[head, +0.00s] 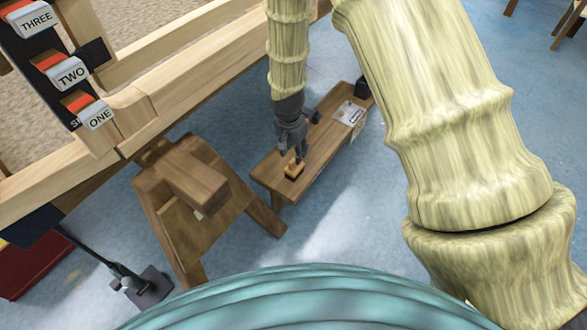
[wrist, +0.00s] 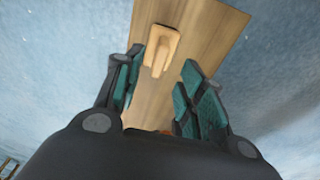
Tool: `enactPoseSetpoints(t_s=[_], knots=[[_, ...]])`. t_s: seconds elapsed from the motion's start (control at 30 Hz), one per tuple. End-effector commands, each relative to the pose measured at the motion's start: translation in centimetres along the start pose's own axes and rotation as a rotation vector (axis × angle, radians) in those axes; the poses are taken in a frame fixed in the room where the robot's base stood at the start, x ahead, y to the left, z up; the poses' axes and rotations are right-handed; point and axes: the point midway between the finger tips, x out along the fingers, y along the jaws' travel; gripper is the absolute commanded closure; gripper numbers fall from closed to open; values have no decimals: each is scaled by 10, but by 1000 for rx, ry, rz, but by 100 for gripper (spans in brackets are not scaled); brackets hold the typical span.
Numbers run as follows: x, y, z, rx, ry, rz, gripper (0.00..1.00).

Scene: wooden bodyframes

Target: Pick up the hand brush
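The hand brush (head: 294,168) is a small light-wood piece lying near the left end of a low wooden bench (head: 318,160). In the wrist view the hand brush (wrist: 162,48) lies just beyond my fingertips, between their lines, on the bench top (wrist: 200,75). My gripper (head: 291,152) is dark, points down and stands above the brush in the head view. In the wrist view my gripper (wrist: 160,75) has its teal-padded fingers apart with nothing between them. I cannot tell the exact height gap between fingertips and brush.
A metal plate-like item (head: 349,113) lies at the bench's far end. A wooden sawhorse-like stand (head: 195,195) is to its left, beneath a large wooden frame (head: 180,80). A black stand (head: 140,283) is at lower left. Blue floor (head: 350,215) is clear right of the bench.

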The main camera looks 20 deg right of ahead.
Motion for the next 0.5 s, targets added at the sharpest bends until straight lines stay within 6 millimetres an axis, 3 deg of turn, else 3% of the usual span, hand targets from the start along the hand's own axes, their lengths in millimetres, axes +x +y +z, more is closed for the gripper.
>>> enactPoseSetpoints(t_s=[0.33, 0.5], knots=[[40, 1, 4, -4, -1, 0, 61], [51, 1, 3, -5, 0, 0, 61]])
